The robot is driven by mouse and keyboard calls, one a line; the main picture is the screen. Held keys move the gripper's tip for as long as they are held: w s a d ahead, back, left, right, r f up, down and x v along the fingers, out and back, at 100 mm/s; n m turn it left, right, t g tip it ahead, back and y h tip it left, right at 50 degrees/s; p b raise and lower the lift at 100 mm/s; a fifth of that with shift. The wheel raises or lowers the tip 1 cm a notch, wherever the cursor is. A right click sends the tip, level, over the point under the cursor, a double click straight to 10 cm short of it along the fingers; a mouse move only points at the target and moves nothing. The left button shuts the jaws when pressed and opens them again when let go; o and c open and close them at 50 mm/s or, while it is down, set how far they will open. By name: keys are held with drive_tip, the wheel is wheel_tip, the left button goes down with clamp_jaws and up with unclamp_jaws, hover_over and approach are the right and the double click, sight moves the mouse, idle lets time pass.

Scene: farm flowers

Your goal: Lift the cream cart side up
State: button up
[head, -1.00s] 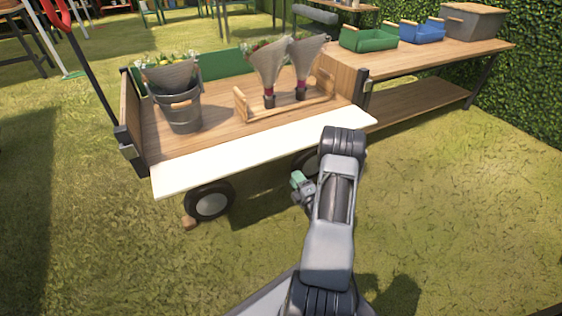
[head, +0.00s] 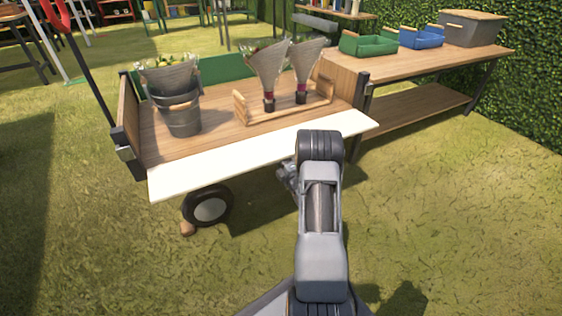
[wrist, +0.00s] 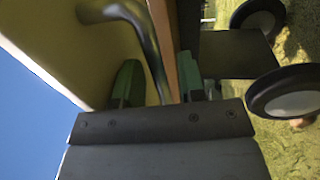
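The cream cart side (head: 235,161) is folded out from the cart's near edge, roughly level with its outer edge tilted slightly down. In the wrist view its underside (wrist: 60,40) fills the upper left. A dark curved handle (wrist: 150,45) shows against that underside. My gripper (wrist: 157,82) is below the panel with its green fingers apart, one on each side of the handle. I cannot tell whether they touch it. In the head view the gripper is mostly hidden behind my arm, under the panel's right half.
The wooden cart bed (head: 215,128) carries a grey bucket (head: 183,115) and a wooden rack (head: 285,110) with wrapped bouquets. A cart wheel (head: 209,207) is left of my arm. A wooden table (head: 440,60) stands at the right. Grass in front is clear.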

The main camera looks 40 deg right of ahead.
clamp_jaws()
idle(0.4)
drive_tip(key=shift+a, duration=0.15)
